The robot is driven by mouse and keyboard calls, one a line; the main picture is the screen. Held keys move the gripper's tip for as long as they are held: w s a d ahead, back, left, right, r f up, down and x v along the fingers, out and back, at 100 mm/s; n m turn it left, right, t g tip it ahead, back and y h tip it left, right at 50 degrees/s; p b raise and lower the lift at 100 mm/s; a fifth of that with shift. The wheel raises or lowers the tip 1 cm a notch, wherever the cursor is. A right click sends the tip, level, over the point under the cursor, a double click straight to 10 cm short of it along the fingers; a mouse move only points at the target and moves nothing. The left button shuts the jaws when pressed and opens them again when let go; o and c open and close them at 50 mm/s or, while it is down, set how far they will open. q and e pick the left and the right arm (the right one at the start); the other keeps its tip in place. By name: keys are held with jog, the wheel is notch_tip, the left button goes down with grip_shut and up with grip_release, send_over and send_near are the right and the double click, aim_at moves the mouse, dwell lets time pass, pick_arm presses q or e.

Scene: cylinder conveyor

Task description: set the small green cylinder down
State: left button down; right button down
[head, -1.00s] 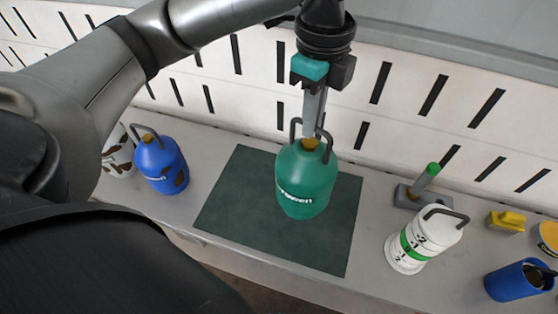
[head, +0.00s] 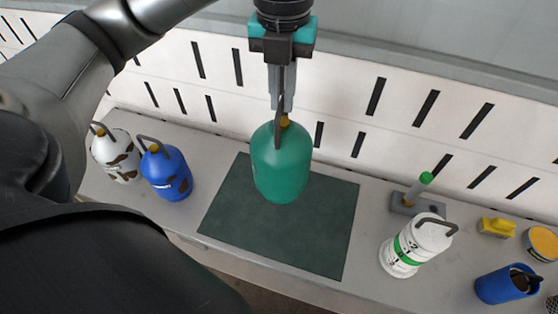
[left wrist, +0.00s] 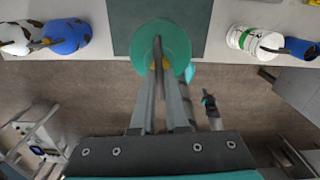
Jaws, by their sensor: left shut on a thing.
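The small green cylinder (head: 281,165) has a yellow valve and a grey handle on top. My left gripper (head: 281,105) is above it in the head view, with its fingers shut on the handle. The cylinder hangs upright over the dark green mat (head: 230,225), toward its back edge; the exact gap below it cannot be told. In the left wrist view, the fingers (left wrist: 160,115) reach to the handle and the green cylinder (left wrist: 172,35) is over the mat (left wrist: 122,30).
A blue cylinder (head: 166,173) and a rusty white cylinder (head: 115,155) stand left of the mat. A white cylinder with a green band (head: 415,245) stands to the right. A slotted wall rises behind.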

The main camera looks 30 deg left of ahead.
aim_at(281, 149)
pick_arm(q)
jog(key=shift+a+r+m, duration=0.25)
jog(key=shift+r+m, duration=0.15)
jog(key=shift+m, duration=0.1)
jog(key=shift+f, duration=0.15)
notch_tip(281, 149, down, 20)
jog(key=b, duration=0.3)
jog(key=c, duration=0.9)
grip_release()
jog(key=shift+s, duration=0.1)
notch_tip(281, 149, up, 12)
jog(key=shift+r+p, duration=0.1)
jog(key=shift+p, duration=0.8)
